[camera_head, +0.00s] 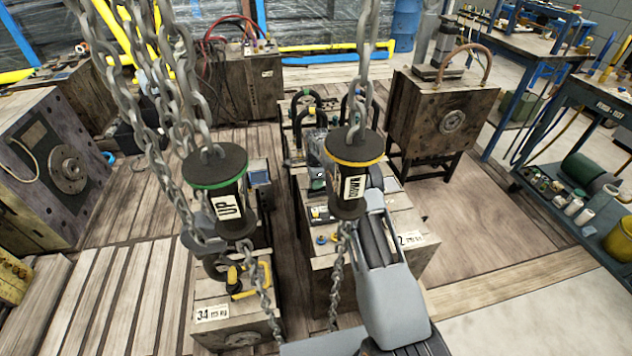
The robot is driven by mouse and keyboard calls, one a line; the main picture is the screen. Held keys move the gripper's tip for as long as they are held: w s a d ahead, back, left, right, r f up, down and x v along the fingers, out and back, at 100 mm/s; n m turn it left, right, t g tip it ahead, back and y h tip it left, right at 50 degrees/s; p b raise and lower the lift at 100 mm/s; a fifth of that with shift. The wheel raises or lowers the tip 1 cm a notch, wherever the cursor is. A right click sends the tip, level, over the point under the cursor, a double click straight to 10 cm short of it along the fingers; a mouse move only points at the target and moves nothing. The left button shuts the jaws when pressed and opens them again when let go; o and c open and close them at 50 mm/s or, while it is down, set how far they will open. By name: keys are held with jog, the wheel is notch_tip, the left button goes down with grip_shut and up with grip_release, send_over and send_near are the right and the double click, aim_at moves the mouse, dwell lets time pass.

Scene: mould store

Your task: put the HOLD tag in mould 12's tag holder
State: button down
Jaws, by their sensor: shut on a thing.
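A wooden-looking mould block (405,265) stands in the middle, its front partly behind my arm. Its white label (412,240) shows a "2"; anything left of that is hidden, so I cannot fully read it as 12. Small blue and yellow fittings (322,239) are on its top. I cannot make out a tag holder. My gripper (318,152) seems to be above the middle row of blocks, mostly behind the black DOWN handle. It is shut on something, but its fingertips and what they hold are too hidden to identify. No HOLD tag is readable.
Chains hang in front, with a green-ringed UP handle (218,192) and a yellow-ringed DOWN handle (352,178). Block 34 (230,335) stands front left. A large block (445,125) on a stand is behind right. A trolley (560,200) is at right. Floor between is clear.

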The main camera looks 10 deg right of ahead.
jog(key=shift+f, duration=0.25)
jog(key=shift+f+b, duration=0.35)
jog(key=shift+f+b, duration=0.3)
jog(key=shift+f, duration=0.25)
dwell(0.9)
jog(key=c, duration=0.9)
grip_release()
jog(key=shift+c, duration=0.2)
